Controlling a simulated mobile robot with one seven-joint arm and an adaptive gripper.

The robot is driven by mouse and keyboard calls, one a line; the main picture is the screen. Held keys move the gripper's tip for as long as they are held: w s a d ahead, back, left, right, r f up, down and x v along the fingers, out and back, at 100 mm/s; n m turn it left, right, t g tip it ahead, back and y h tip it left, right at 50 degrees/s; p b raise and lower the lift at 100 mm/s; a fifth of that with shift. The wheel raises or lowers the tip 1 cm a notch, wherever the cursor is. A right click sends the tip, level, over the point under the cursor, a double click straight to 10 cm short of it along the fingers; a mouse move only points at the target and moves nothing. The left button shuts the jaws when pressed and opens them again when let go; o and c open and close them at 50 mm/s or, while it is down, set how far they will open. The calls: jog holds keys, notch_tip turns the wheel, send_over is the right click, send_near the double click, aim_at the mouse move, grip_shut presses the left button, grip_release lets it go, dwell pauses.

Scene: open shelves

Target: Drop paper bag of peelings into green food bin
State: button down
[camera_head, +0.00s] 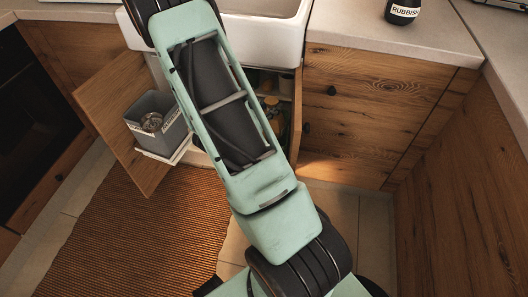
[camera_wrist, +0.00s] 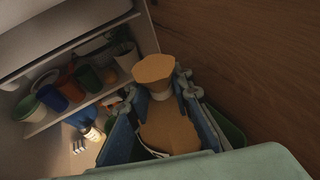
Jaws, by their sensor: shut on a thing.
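In the wrist view, the tan paper bag (camera_wrist: 168,130) has a pinched neck and a flared top. My gripper (camera_wrist: 160,95) is shut on it at the neck, one finger on each side. Green walls (camera_wrist: 226,126) show behind and below the bag and look like part of the green food bin. The fingers and bag cover most of it, so I cannot tell whether the bag is inside its rim. In the head view my arm hides the gripper and bag, and I see no green bin.
A grey bin (camera_head: 157,126) stands on a white pull-out by the open cupboard door (camera_head: 118,118). Shelves with several pots and cups (camera_wrist: 68,84) are at left in the wrist view. A wooden panel (camera_wrist: 240,50) is close at right. A woven rug (camera_head: 130,245) covers the floor.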

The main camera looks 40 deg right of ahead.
jog(key=c, duration=1.6)
grip_release()
jog(key=v, duration=1.2)
jog(key=shift+w+r, duration=0.1)
